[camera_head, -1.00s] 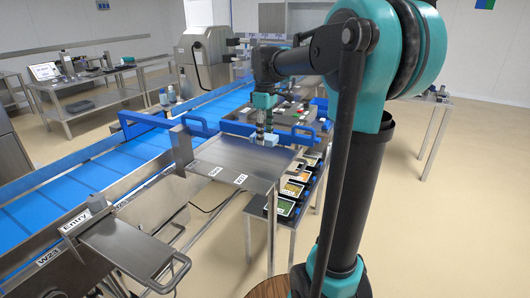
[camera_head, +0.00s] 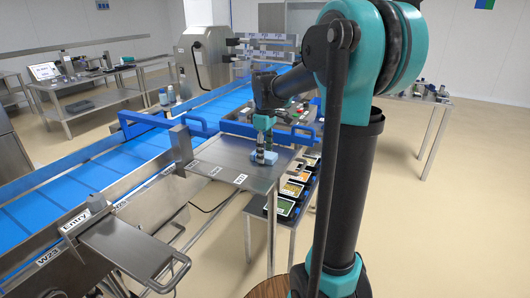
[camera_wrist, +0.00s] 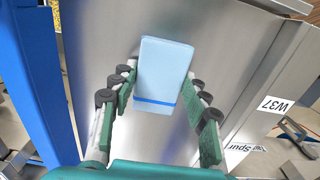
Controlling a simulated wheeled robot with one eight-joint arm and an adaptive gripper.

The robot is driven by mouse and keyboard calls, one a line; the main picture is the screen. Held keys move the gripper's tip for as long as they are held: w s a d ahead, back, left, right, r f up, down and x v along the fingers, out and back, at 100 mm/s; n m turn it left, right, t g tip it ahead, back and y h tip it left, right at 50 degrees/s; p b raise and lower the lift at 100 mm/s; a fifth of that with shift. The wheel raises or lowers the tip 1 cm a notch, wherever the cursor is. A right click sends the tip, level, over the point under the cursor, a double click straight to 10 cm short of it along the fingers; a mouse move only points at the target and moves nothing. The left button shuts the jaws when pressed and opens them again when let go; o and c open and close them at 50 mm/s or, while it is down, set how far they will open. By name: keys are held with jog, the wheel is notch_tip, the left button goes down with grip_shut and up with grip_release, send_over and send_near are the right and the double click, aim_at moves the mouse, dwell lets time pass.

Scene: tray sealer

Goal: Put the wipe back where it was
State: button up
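The wipe (camera_head: 264,158) is a light blue block with a darker blue stripe. It is low over the flat steel plate (camera_head: 222,157) beside the conveyor, on or just above it; I cannot tell which. My gripper (camera_head: 261,146) points down at it from above. In the wrist view the wipe (camera_wrist: 165,68) lies between the green finger pads of my gripper (camera_wrist: 160,80). The pads sit close against its two sides, and it looks held.
The blue conveyor (camera_head: 92,177) runs along the plate's left, with a blue rail (camera_head: 160,122) near it. Dark trays with coloured contents (camera_head: 292,189) stand on a lower stand to the right. Bare plate lies around the wipe. A W37 label (camera_wrist: 278,104) marks the plate's side.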

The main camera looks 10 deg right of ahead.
jog(key=o, duration=0.4)
notch_tip(320, 180, up, 12)
jog(key=shift+r, duration=0.2)
dwell(0.4)
